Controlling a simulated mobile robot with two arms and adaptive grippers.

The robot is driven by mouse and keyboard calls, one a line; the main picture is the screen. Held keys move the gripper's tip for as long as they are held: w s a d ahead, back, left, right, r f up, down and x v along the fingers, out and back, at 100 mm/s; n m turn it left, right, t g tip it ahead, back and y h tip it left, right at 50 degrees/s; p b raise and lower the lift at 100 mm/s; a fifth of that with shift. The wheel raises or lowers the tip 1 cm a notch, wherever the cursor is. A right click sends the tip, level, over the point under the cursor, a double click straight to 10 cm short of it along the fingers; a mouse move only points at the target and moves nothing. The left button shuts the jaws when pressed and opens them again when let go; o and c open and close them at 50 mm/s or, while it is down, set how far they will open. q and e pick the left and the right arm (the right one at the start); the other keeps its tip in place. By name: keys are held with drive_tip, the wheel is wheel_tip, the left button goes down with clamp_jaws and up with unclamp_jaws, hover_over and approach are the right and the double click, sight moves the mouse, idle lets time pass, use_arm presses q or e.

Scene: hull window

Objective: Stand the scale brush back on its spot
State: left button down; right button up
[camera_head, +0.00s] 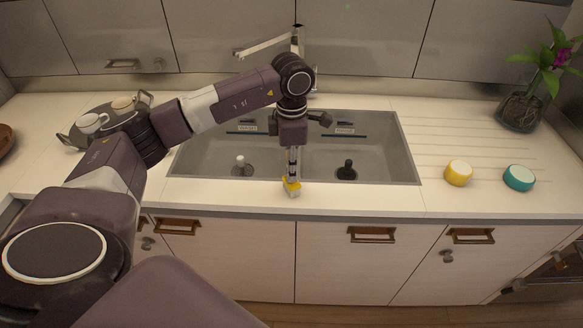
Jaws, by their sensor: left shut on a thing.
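My left gripper (292,170) points straight down at the front edge of the sink, in the middle of the head view. It is shut on a small yellow and whitish thing, which I take to be the scale brush (292,188). The brush is upright, at the front strip of the white counter (240,194). I cannot tell whether its foot touches the counter. The fingers hide its upper part. No marked spot for it can be made out. My right gripper is not in view.
The double sink (205,155) lies behind the brush, with a white-topped thing (240,161) and a black one (347,168) in it. A yellow cup (458,174) and a teal cup (519,179) stand right. A tray (73,138) with cups stands left; a plant (519,112) far right.

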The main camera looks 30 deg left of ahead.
use_arm(q)
drive_tip(key=shift+f, duration=0.2)
drive_tip(key=c, duration=1.8)
unclamp_jaws()
drive_tip(key=shift+r+p, duration=1.1)
drive_tip(key=shift+r, duration=0.75)
drive_tip(key=shift+r+p, duration=1.3)
drive_tip(key=shift+r, duration=0.95)
